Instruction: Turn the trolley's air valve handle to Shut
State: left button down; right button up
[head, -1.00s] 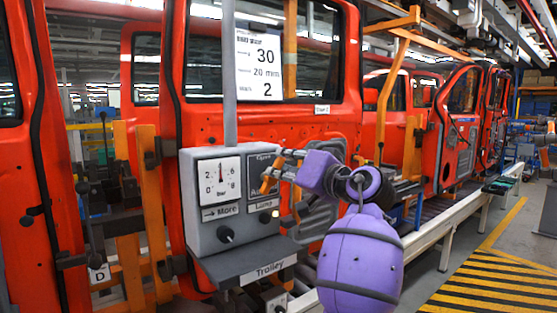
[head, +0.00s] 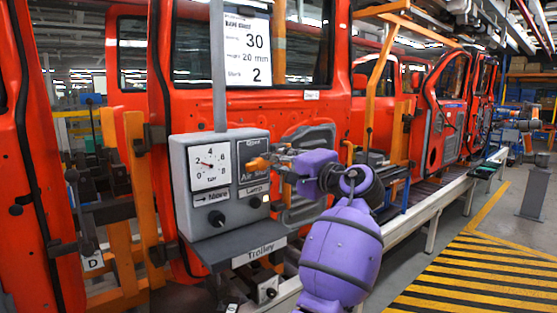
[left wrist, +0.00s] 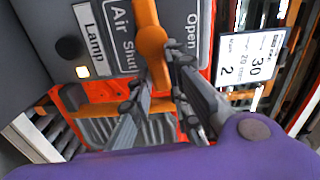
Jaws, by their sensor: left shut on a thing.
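The trolley's grey control box (head: 185,222) stands in the middle left of the head view. Its orange air valve handle (head: 258,163) lies about level across the air plate, pointing right. In the left wrist view, the handle (left wrist: 151,40) runs from its round hub down between the fingers, beside the words Shut (left wrist: 126,60) and Open (left wrist: 192,32). My left gripper (head: 282,160) is shut on the handle; its fingers (left wrist: 160,105) lie on both sides of it. The gauge (head: 210,166) needle points left, near 2. My right gripper is not in view.
Below the box is a shelf marked Trolley (head: 260,251). A dark knob (head: 216,218) and a small lit lamp (left wrist: 82,72) sit on the box front. A red car door (head: 345,110) stands close behind. The striped floor (head: 490,270) at right is clear.

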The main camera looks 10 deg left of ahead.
pick_arm(q)
jog(key=shift+f+m, duration=0.1)
jog(key=shift+m, duration=0.5)
jog(key=shift+f, duration=0.1)
jog(key=c, duration=1.6)
grip_release()
jog(key=shift+d, duration=0.1)
jog(key=shift+c, duration=0.2)
jog(key=v, duration=1.2)
